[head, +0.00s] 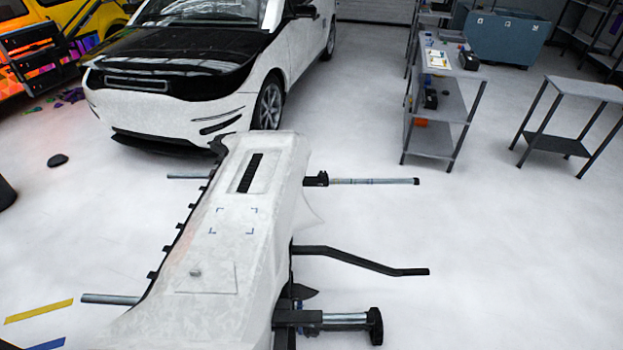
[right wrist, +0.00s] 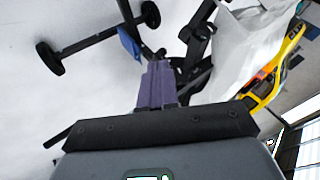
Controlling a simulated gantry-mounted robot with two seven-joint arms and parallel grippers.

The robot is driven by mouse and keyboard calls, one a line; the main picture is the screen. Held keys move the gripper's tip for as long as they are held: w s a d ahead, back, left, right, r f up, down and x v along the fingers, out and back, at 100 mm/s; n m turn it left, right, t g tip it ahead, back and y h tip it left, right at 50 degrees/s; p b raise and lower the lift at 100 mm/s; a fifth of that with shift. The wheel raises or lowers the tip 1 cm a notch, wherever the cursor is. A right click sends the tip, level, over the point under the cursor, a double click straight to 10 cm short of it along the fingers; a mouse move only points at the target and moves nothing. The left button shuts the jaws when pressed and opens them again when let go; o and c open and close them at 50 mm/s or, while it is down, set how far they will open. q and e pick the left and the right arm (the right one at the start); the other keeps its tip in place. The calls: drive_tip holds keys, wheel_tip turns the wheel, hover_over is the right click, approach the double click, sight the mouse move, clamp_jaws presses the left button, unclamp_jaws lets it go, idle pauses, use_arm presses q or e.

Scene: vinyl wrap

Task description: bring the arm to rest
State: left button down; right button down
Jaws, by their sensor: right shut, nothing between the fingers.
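My right gripper (right wrist: 157,70) shows in the right wrist view, with its purple-grey fingers together and nothing visible between them. Beyond it are the dark bars of the stand (right wrist: 80,47) and part of a pale panel (right wrist: 240,50). I cannot tell how far the fingers are from them. Neither gripper nor arm shows in the head view. There, a long white panel (head: 220,255) lies on the stand, with blue corner marks and a dark slotted strip on its top.
Stand bars (head: 365,262) stick out to the panel's right. A white car (head: 180,100) stands behind. A grey shelf (head: 440,125) and a small table (head: 575,118) are at the right. The floor between (head: 500,250) is clear. A yellow vehicle (right wrist: 272,75) shows in the right wrist view.

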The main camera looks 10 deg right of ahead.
drive_tip(key=s+d+r+n+g+h, duration=0.1)
drive_tip(key=s+d+r+n+h, duration=0.15)
drive_tip(key=r, duration=0.45)
drive_tip(key=s+d+r+n+g+h, duration=0.1)
drive_tip(key=s+d+r+h, duration=0.3)
drive_tip(key=r, duration=0.3)
wheel_tip(320, 180, up, 31)
drive_tip(key=p, duration=3.2)
wheel_tip(320, 180, down, 60)
drive_tip(key=b, duration=6.1)
drive_tip(key=shift+f, duration=0.15)
drive_tip(key=shift+w, duration=0.1)
